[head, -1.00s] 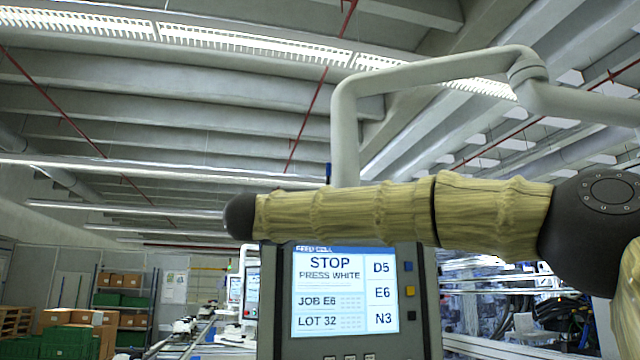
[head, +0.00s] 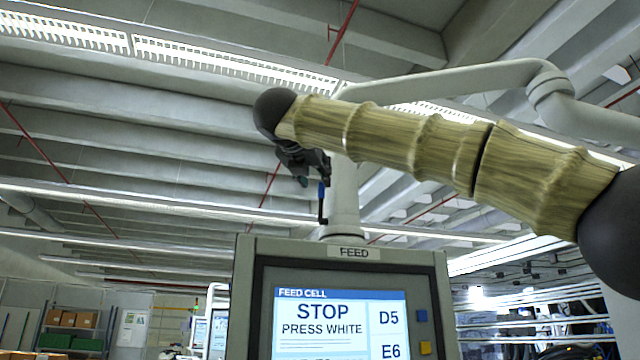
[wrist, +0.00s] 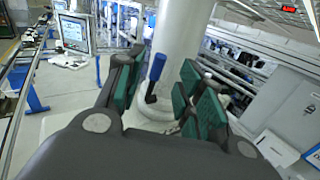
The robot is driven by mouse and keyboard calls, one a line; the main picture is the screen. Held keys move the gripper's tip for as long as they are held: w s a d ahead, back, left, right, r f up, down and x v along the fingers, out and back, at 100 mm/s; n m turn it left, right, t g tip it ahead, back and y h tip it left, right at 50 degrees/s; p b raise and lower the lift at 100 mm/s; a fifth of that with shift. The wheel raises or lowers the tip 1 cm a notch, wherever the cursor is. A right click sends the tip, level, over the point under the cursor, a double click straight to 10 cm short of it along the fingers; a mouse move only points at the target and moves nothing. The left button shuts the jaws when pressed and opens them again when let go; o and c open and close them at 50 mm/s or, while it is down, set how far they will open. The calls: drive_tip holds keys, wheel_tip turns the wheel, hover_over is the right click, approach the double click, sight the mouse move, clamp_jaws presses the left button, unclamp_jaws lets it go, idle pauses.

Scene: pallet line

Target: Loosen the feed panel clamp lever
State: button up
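The feed panel clamp lever (head: 322,203) has a blue grip on a dark stem and stands upright at the pale support tube (head: 343,197) above the panel. In the wrist view the blue lever (wrist: 156,72) shows in the gap between the two green-padded fingers, with space on both sides. My gripper (head: 308,172) is open and beside the upper end of the lever in the head view, partly hidden behind my arm. Its open fingers (wrist: 160,75) also show in the wrist view. I cannot tell how far the lever reaches between them.
The feed panel (head: 351,252) hangs below the tube, its screen (head: 340,310) reading STOP, PRESS WHITE. A blue button (head: 422,316) and a yellow button (head: 425,348) sit at its right. Shelving with boxes (head: 75,319) stands far left.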

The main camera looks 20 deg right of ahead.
sight(321, 184)
drive_tip(key=p+x, duration=0.1)
drive_tip(key=x, duration=0.4)
drive_tip(key=shift+r+p, duration=0.15)
drive_tip(key=shift+p, duration=0.25)
drive_tip(key=shift+x, duration=1)
drive_tip(key=shift+s, duration=0.1)
clamp_jaws()
